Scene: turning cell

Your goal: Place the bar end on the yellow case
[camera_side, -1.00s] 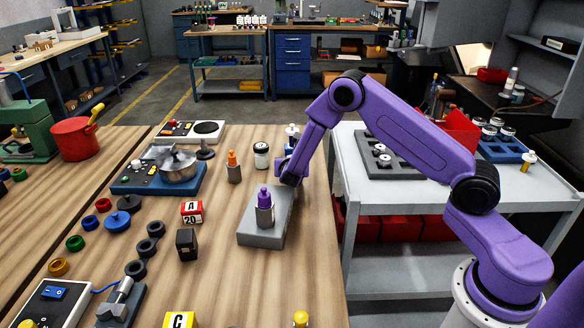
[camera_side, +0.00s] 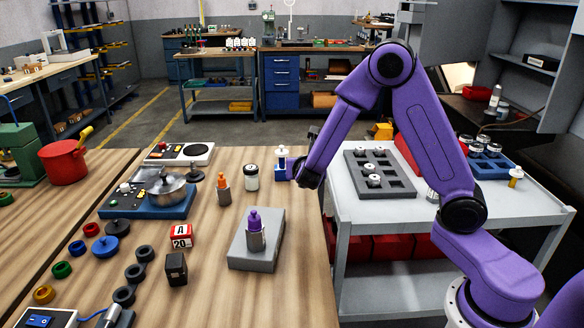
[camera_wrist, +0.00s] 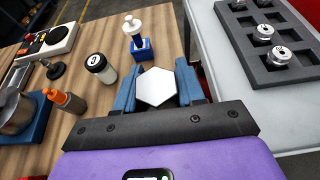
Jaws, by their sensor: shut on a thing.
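My gripper (camera_wrist: 156,88) is shut on the bar end (camera_wrist: 155,86), which shows as a pale grey hexagonal face between the two blue fingers in the wrist view. In the side view my gripper (camera_side: 298,168) is at the right edge of the wooden bench, close to a white-topped blue holder (camera_side: 282,160); the bar end cannot be made out there. A small yellow object (camera_side: 383,131) shows beyond my arm at the trolley's far side, partly hidden. I cannot tell whether it is the yellow case.
A grey block (camera_side: 245,262) carries a purple-capped bottle (camera_side: 254,224). An orange-capped bottle (camera_side: 223,190) and a white jar (camera_side: 251,177) stand left of my gripper. The trolley (camera_side: 350,218) on the right bears a dark grey tray (camera_side: 360,162) of metal parts. Its near top is mostly clear.

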